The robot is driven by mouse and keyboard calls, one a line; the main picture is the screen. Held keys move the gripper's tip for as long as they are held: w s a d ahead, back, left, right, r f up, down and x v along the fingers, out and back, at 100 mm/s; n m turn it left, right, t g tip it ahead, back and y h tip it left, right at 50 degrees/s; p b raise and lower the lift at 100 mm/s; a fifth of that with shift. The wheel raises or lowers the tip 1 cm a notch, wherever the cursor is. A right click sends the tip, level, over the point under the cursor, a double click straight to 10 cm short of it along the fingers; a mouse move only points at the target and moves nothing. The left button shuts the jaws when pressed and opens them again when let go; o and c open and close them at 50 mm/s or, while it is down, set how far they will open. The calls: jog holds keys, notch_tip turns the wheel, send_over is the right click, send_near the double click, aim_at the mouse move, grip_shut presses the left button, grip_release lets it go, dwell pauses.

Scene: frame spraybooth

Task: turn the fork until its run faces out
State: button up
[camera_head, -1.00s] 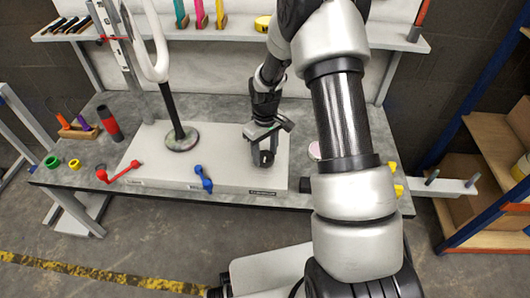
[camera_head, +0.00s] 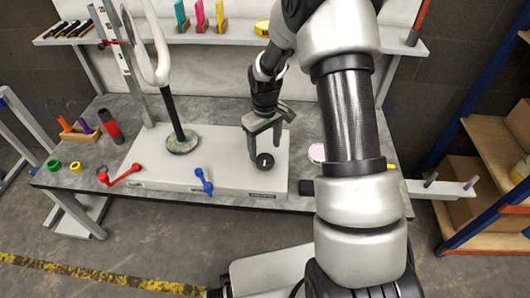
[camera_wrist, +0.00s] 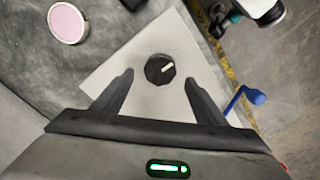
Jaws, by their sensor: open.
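The white fork (camera_head: 160,72) stands upright on a black post (camera_head: 174,118) at the left of the white base plate (camera_head: 225,145); its top is cut off by the picture edge. I cannot tell which side is its run. A black round knob (camera_head: 265,161) with a white pointer mark sits near the plate's front right corner; it also shows in the wrist view (camera_wrist: 160,69), its mark pointing up and right. My gripper (camera_head: 264,149) is open over the knob, its fingers spread on either side and apart from it.
A blue lever (camera_head: 204,182) and a red lever (camera_head: 120,176) are along the plate's front edge. A pink-topped round tin (camera_wrist: 67,22) stands on the bench to the right. A red and black cylinder (camera_head: 109,125) stands at the left. A shelf (camera_head: 235,32) runs behind.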

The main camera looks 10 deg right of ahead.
aim_at(265, 160)
notch_tip(265, 160, up, 13)
jog(key=p, duration=0.2)
jog(key=shift+f, duration=0.15)
jog(key=s+r+m+t, duration=0.1)
jog(key=s+r, duration=0.4)
jog(key=r, duration=0.3)
jog(key=s+r+m+t, duration=0.1)
jog(key=s+r+t, duration=0.1)
jog(key=s+r, duration=0.45)
jog(key=s+r+m+t, duration=0.1)
jog(key=s+r+m, duration=0.15)
jog(key=s, duration=0.45)
jog(key=s+r+m+t, duration=0.1)
jog(key=s+r+t, duration=0.1)
jog(key=s+r, duration=0.35)
notch_tip(265, 160, up, 17)
jog(key=p, duration=1.8)
jog(key=shift+s+p, duration=0.4)
jog(key=shift+s, duration=0.05)
